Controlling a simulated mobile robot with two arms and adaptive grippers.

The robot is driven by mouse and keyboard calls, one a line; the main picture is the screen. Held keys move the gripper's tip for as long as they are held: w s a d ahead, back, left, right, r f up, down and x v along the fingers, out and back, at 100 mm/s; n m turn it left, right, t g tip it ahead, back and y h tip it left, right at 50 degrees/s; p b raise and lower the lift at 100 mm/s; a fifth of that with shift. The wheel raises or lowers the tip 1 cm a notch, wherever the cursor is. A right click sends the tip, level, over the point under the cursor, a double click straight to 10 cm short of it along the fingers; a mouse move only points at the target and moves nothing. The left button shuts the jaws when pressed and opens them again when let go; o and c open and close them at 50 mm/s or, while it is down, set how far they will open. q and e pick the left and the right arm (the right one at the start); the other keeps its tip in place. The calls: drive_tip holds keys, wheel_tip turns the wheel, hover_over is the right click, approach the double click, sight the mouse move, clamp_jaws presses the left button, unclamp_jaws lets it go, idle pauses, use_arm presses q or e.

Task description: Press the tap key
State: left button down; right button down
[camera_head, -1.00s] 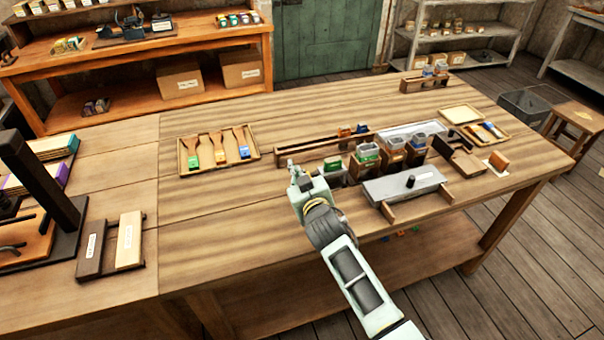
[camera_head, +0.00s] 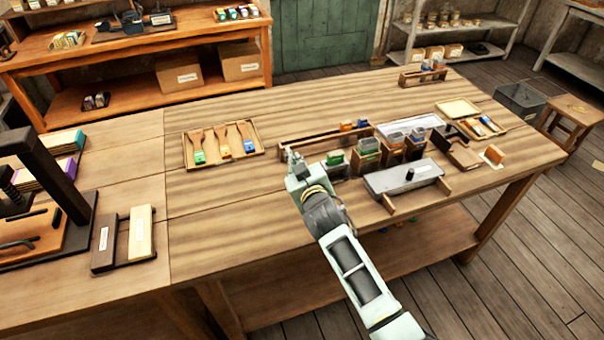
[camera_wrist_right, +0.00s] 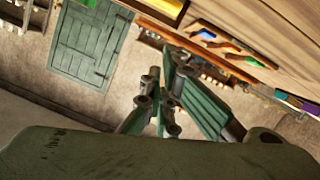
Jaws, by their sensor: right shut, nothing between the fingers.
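I cannot tell for sure which thing is the tap key, as the labels are too small to read. Two labelled blocks, one dark (camera_head: 104,246) and one pale (camera_head: 141,236), lie side by side on the left part of the bench. My right gripper (camera_head: 291,158) is shut and empty above the middle of the bench, well to the right of these blocks. It also shows in the wrist view (camera_wrist_right: 168,105), with nothing between its fingers. My left gripper is not in view.
A dark press (camera_head: 45,170) stands at the left edge. A tray of brushes (camera_head: 187,163) lies left of my right gripper. Small ink containers (camera_head: 367,160) and a grey slab (camera_head: 385,182) stand to its right. The bench between the blocks and my right arm is clear.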

drive_tip(key=b+v, duration=0.1)
drive_tip(key=v, duration=0.7)
drive_tip(key=shift+d+f, duration=0.15)
drive_tip(key=shift+d, duration=0.2)
drive_tip(key=shift+s, duration=0.1)
